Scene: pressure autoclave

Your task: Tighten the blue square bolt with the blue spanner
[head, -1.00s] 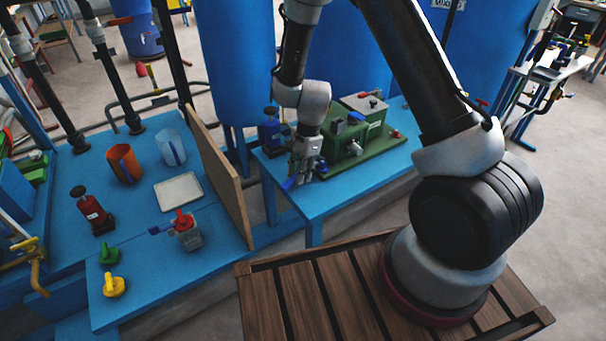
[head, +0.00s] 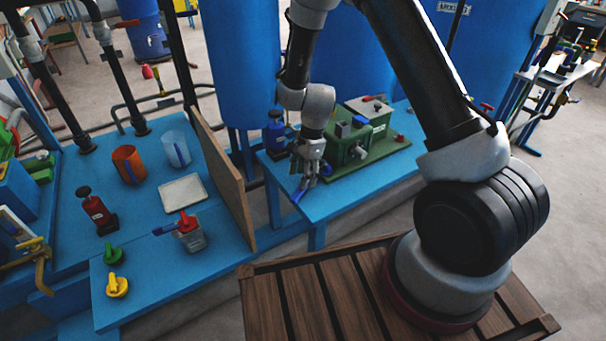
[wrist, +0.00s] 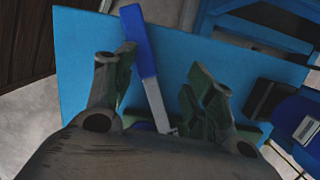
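The blue spanner (wrist: 138,42) has a blue handle and a pale metal shaft. In the wrist view it lies between my gripper's fingers, over the blue table. Its handle end also shows below the fingers in the head view (head: 297,196). My gripper (wrist: 165,95) is open, with its green-padded fingers apart on either side of the spanner's shaft. It points down at the near left of the green machine (head: 358,150), as the head view (head: 308,175) shows. The spanner's far end is hidden by the gripper. I cannot make out the blue square bolt for certain.
A blue bottle-shaped object (head: 275,138) stands at the blue table's (head: 318,208) back left. A wooden board (head: 222,178) divides off the left bench, with cups, a tray (head: 183,193) and valve handles. Large blue tanks (head: 238,60) stand behind. The table's front strip is clear.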

